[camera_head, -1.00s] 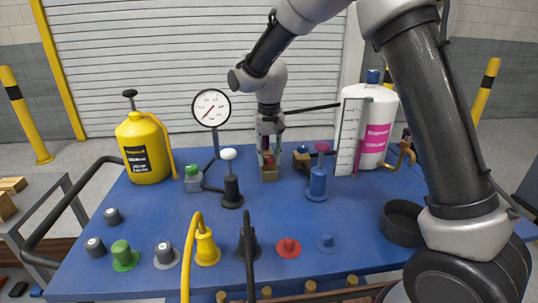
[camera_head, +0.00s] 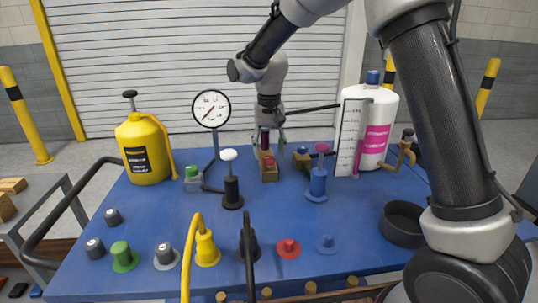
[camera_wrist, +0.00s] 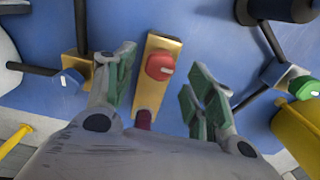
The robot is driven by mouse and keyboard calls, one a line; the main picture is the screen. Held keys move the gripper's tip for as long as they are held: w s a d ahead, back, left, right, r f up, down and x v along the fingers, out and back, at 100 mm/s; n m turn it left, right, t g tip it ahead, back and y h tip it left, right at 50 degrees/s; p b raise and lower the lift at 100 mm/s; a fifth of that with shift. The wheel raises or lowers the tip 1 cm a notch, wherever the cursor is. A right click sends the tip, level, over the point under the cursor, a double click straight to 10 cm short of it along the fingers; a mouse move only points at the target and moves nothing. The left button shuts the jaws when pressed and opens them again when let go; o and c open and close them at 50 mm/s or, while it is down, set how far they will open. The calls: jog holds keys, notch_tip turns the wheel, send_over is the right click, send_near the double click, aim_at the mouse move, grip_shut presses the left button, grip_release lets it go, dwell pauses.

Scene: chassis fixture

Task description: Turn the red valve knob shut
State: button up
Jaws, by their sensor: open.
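The red valve knob (camera_head: 268,161) sits on a brass block (camera_head: 269,175) near the back middle of the blue table. In the wrist view the knob (camera_wrist: 160,67) is on the upper part of the long brass block (camera_wrist: 155,92), with a dark red piece (camera_wrist: 143,120) at its near end. My gripper (camera_head: 268,145) is over the block. In the wrist view its green fingers (camera_wrist: 162,80) are spread wide, one on each side of the block, with the knob visible between them. I see no contact with the knob.
A blue-knobbed brass valve (camera_head: 301,158) and a blue post (camera_head: 317,182) stand close on the right. A green-knobbed valve (camera_head: 193,175), a white-topped black post (camera_head: 231,185) and a gauge (camera_head: 211,108) stand on the left. The front holds several plugs.

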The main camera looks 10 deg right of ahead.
aim_at(271, 157)
notch_tip(271, 157, up, 10)
jog(key=shift+f, duration=0.25)
jog(key=s+d+r+t, duration=0.1)
jog(key=s+d+r, duration=0.3)
jog(key=s+d, duration=0.4)
jog(key=s+d+r+t, duration=0.1)
jog(key=s+d+r, duration=0.35)
jog(key=d, duration=0.55)
jog(key=s+d+f+t, duration=0.1)
jog(key=s+d, duration=0.3)
jog(key=s, duration=0.4)
jog(key=s+d+f+t, duration=0.1)
jog(key=s+d+f, duration=0.3)
jog(key=s, duration=0.5)
jog(key=shift+s+d, duration=0.25)
jog(key=shift+d, duration=0.45)
